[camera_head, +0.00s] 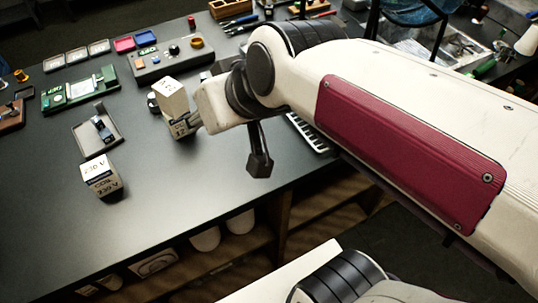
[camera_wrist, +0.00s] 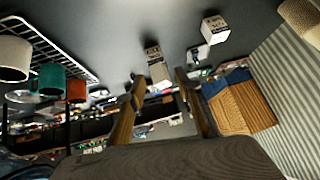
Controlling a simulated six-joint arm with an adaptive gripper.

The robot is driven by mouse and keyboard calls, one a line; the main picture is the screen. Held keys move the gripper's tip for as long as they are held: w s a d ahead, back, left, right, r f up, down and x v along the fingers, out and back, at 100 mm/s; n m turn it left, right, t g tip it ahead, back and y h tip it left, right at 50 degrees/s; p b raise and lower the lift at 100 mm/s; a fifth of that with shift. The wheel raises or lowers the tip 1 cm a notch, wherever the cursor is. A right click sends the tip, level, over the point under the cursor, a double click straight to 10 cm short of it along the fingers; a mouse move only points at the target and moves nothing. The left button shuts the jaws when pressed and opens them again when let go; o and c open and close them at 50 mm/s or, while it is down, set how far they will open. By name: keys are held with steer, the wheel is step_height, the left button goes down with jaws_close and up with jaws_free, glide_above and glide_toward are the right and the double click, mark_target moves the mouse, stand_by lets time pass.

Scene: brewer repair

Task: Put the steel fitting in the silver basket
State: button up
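My gripper (camera_wrist: 160,76) shows in the wrist view as two brownish fingers standing well apart, with nothing held between them. I cannot pick out the steel fitting with certainty in either view. A light wire rack (camera_head: 309,134), partly covered by my arm, lies near the table's front edge; it also shows at upper left in the wrist view (camera_wrist: 62,42). I cannot tell whether it is the silver basket.
A labelled box (camera_head: 101,176) stands at the front left; another pale box (camera_head: 171,97) stands near my wrist. A grey holder (camera_head: 84,141), green board (camera_head: 80,92) and grey control box (camera_head: 172,63) lie behind. Teal (camera_wrist: 47,80) and white mugs (camera_wrist: 14,60) are by the rack.

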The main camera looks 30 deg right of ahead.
steer(key=s+d+f+g+h, duration=0.2)
steer(key=s+d+f, duration=0.3)
steer(key=s, duration=0.5)
steer(key=shift+s+d+f+m, duration=0.25)
steer(key=shift+d+m, duration=0.15)
steer(key=shift+d, duration=0.2)
stand_by(0.3)
